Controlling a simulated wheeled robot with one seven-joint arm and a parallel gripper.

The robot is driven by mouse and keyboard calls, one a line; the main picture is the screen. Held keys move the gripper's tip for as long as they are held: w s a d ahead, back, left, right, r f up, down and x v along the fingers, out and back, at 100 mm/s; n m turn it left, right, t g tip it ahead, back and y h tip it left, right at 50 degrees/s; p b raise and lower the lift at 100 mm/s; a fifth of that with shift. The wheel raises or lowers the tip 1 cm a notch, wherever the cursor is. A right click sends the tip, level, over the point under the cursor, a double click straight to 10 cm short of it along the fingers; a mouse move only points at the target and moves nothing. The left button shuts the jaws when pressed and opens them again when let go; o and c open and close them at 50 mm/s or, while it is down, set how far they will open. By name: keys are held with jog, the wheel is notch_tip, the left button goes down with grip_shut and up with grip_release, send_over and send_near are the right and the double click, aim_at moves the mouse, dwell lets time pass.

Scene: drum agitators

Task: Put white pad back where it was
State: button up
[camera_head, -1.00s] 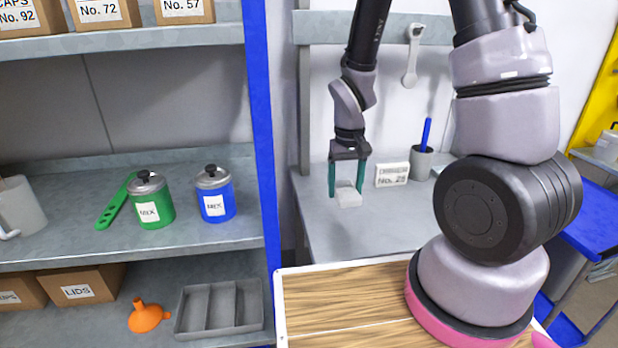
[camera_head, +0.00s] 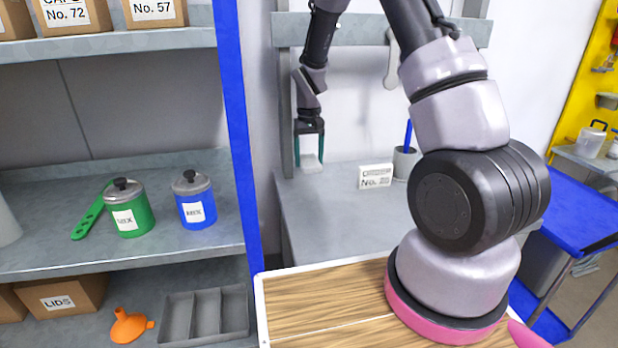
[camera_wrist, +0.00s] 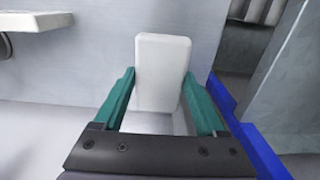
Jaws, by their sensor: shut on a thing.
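The white pad (camera_wrist: 162,72) is a small pale block with rounded corners. In the wrist view it sits between the two green fingers of my gripper (camera_wrist: 165,105), which is shut on it. In the head view my gripper (camera_head: 309,152) holds the pad (camera_head: 312,164) in the air near the back left of the grey bench (camera_head: 330,215), beside the blue shelf post. From these views I cannot tell its exact height above the bench.
A white label block reading No. 28 (camera_head: 375,176) and a grey cup (camera_head: 405,162) with a blue stick stand on the bench. Left of the blue post (camera_head: 238,130), the shelf holds a green can (camera_head: 129,210) and a blue can (camera_head: 196,203). The bench middle is clear.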

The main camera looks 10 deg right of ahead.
aim_at(309, 186)
jog(key=f, duration=0.6)
jog(key=shift+s, duration=0.3)
jog(key=shift+w+f, duration=0.25)
jog(key=shift+f, duration=0.1)
jog(key=shift+f, duration=0.15)
jog(key=o, duration=1.4)
notch_tip(309, 186, up, 8)
jog(key=shift+f, duration=0.1)
